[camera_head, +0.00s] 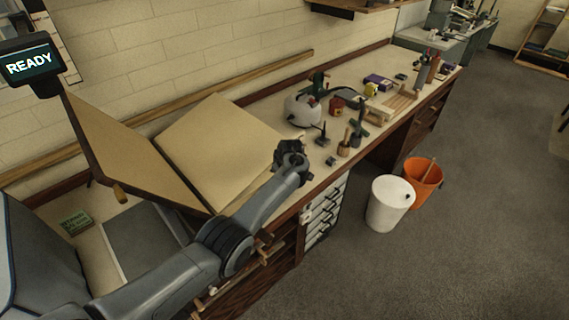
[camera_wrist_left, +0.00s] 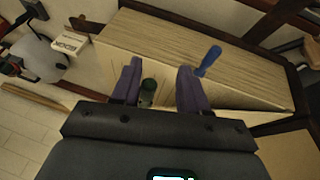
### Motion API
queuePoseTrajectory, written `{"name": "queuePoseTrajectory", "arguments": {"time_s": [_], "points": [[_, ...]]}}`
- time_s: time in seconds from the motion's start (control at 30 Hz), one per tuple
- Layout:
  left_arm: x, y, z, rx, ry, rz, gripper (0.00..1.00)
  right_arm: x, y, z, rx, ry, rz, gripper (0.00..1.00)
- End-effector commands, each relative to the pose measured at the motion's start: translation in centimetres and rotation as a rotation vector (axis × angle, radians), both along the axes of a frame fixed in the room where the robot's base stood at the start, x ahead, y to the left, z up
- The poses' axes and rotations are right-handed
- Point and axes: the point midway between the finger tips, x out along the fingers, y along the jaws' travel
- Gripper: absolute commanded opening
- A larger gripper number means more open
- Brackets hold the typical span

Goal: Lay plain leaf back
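Two large tan leaves stand like an open book on the bench in the head view. The left leaf (camera_head: 130,150) is tilted up steeply, with a wooden peg at its lower edge. The paler right leaf (camera_head: 215,140) slopes beside it; both look unpatterned, and I cannot tell which is the plain leaf. My left gripper (camera_head: 290,150) is at the right leaf's lower right corner; contact is unclear. In the left wrist view, my left gripper (camera_wrist_left: 157,75) has its purple fingers apart, with a grained panel (camera_wrist_left: 200,45) and blue handle (camera_wrist_left: 208,60) beyond. My right gripper is not visible.
A grey sheet (camera_head: 145,240) and small green box (camera_head: 77,221) lie left. A white bin (camera_head: 388,205) and orange bucket (camera_head: 423,182) stand on the floor.

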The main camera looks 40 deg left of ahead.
Motion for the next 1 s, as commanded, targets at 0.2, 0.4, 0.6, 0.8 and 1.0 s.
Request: {"name": "queuePoseTrajectory", "arguments": {"time_s": [0.2,0.4,0.6,0.8,1.0], "points": [[-0.9,-1.3,3.3,-0.001,0.000,-0.001,0.42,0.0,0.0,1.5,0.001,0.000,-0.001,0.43],[-1.3,-1.9,4.8,0.000,0.001,-0.001,0.42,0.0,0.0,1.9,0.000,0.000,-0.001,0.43],[-1.4,-2.0,5.1,-0.001,0.001,0.001,0.42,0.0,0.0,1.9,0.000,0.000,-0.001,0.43],[-1.4,-2.0,5.1,-0.001,0.001,0.001,0.42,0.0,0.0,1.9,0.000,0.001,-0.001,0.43],[-1.5,-2.1,4.8,0.000,0.003,-0.008,0.42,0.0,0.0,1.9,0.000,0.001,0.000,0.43]]}}
